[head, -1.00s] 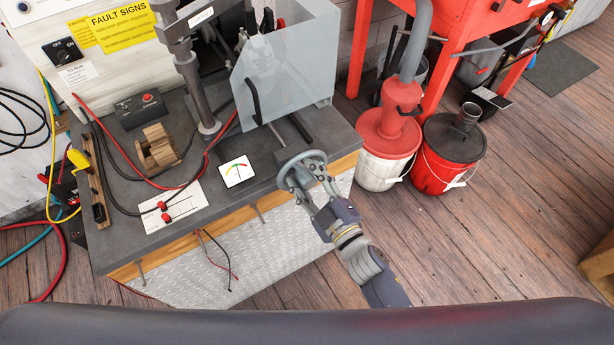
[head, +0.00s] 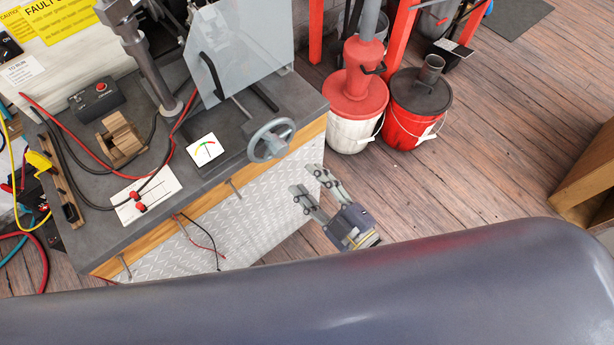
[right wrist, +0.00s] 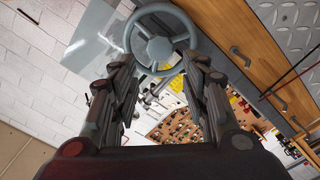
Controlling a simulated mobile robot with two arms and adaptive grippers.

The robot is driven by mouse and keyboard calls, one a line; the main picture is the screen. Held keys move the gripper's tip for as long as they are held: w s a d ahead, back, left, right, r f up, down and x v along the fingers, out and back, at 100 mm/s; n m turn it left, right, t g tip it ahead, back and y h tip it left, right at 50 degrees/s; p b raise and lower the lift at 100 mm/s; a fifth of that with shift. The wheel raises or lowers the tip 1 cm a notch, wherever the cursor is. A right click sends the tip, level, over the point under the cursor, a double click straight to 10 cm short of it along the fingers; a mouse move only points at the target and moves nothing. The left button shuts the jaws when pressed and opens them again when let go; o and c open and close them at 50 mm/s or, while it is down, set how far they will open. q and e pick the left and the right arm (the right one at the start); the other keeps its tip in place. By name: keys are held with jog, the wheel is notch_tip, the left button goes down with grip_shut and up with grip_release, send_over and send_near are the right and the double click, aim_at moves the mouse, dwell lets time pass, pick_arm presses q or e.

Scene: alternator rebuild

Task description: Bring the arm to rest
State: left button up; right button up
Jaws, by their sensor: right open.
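My right gripper (head: 308,183) is open and empty in the head view, in front of the bench's right front corner and over the floor. The grey handwheel (head: 272,140) at the bench's front edge is apart from it, up and to the left. In the right wrist view the open fingers (right wrist: 163,95) stand on both sides, and the handwheel (right wrist: 160,42) shows beyond their tips with nothing between the fingers. My right arm behind the gripper is mostly hidden by my own body at the bottom of the head view. My left gripper is not in view.
The grey-topped bench (head: 215,190) holds a clear shield (head: 245,50), a meter card (head: 204,150), a wooden block (head: 120,138) and cables. A white bucket (head: 350,130) and red bucket (head: 415,120) stand right of it. A wooden cabinet (head: 590,175) is at the right edge. Floor between is clear.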

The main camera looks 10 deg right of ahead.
dwell(0.4)
jog(key=s+d+f+m+g+h, duration=0.2)
jog(key=d+f, duration=0.1)
jog(key=f, duration=0.7)
jog(key=s+d+f+m+g+h, duration=0.2)
jog(key=d+f, duration=0.1)
jog(key=f, duration=0.6)
jog(key=s+d+f+m+g+h, duration=0.2)
jog(key=d+f+m, duration=0.1)
jog(key=f, duration=0.7)
jog(key=s+d+f+m+g+h, duration=0.1)
jog(key=s+d+f+g, duration=0.3)
jog(key=s+f, duration=0.4)
jog(key=s+d+f+m+g+h, duration=0.2)
jog(key=s+d+f+m+g, duration=0.2)
jog(key=s+f, duration=0.5)
jog(key=s, duration=0.6)
jog(key=shift+s+f+g, duration=0.25)
jog(key=shift+s+g, duration=0.05)
jog(key=shift+s, duration=0.05)
